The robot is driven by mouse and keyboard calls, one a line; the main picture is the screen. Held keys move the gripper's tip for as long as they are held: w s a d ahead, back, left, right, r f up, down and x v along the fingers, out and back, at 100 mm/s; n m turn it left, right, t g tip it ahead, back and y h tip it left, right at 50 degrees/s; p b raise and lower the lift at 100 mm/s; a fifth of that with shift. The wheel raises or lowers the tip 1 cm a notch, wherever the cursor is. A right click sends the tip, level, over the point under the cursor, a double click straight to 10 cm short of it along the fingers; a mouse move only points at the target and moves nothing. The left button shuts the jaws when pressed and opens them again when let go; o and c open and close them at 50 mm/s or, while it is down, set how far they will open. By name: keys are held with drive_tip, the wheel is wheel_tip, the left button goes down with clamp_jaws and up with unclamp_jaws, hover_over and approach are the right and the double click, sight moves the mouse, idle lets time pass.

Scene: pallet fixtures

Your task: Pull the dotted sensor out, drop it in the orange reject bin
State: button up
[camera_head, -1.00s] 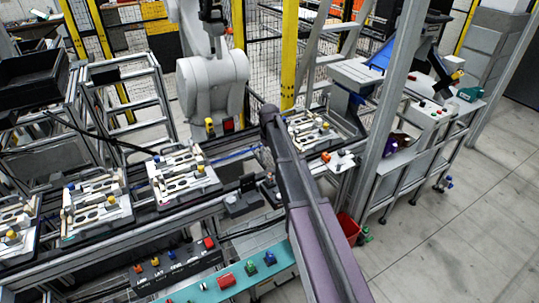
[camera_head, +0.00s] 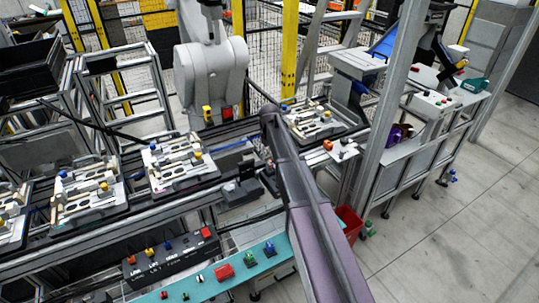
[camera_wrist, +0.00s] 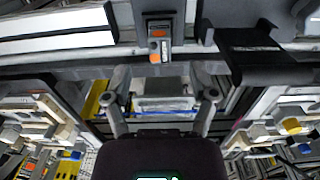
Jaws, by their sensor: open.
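My gripper (camera_wrist: 162,85) is open and empty in the wrist view, its two fingers apart above the conveyor line. In the head view my arm hides it. Pallet fixtures carrying small blue, yellow and white-topped parts stand on the conveyor; one fixture (camera_head: 180,168) is left of my arm and another (camera_head: 318,118) is beyond it to the right. I cannot tell which part is the dotted sensor, as dots are too small to see. A red-orange bin (camera_head: 349,222) stands low, just right of my arm, partly hidden by it.
A black button box (camera_head: 170,258) and a teal strip (camera_head: 240,270) with coloured pieces lie along the front. A grey post (camera_head: 395,110) stands right of my arm. A grey block with orange patches (camera_wrist: 158,45) shows ahead of my fingers. Open floor (camera_head: 455,235) lies at right.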

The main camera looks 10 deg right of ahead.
sight(269, 162)
drive_tip(key=shift+f+b, duration=2.6)
drive_tip(key=shift+f, duration=0.25)
clamp_jaws()
